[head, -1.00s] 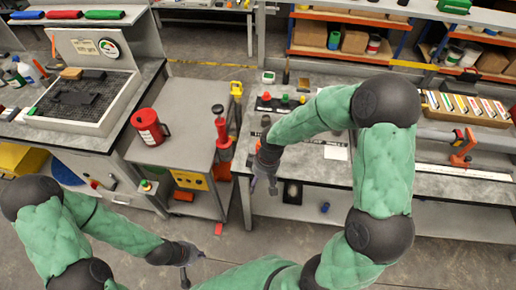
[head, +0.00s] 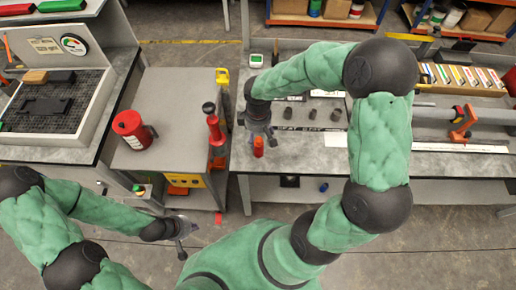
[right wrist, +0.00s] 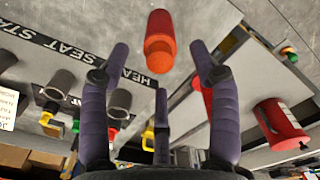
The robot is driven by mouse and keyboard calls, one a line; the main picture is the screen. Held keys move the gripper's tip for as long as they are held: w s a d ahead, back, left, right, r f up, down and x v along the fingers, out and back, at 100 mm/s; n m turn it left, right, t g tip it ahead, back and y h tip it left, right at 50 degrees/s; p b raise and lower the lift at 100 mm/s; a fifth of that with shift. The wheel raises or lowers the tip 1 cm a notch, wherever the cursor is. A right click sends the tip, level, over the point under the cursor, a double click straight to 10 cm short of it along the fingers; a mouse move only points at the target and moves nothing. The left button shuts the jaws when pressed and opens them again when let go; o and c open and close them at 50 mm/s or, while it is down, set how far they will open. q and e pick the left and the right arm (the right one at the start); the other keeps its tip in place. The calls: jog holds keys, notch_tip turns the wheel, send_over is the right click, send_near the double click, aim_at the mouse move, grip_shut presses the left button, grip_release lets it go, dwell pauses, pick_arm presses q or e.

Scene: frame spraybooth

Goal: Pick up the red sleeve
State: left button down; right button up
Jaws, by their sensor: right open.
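The red sleeve (head: 258,146) stands on the grey bench near its left front corner in the head view. In the right wrist view, the red sleeve (right wrist: 159,42) shows as a red cylinder with an orange-red end, between and just beyond the spread fingertips. My right gripper (head: 259,130) is over the bench right by the sleeve. Its fingers (right wrist: 159,52) are apart with nothing held between them. My left gripper (head: 181,243) hangs low over the floor, away from the bench. Its jaws are too small to judge.
Several dark grey sleeves (head: 312,114) stand behind on the bench, beside a lettered strip (right wrist: 90,62). An orange-handled tool (head: 462,122) lies far right.

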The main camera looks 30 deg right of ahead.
aim_at(259, 145)
jog(key=shift+s+f, duration=0.2)
jog(key=shift+f, duration=0.45)
notch_tip(259, 145, down, 4)
jog(key=shift+s+f+b, duration=0.1)
jog(key=shift+f+b, duration=0.05)
jog(key=shift+b, duration=0.4)
grip_shut()
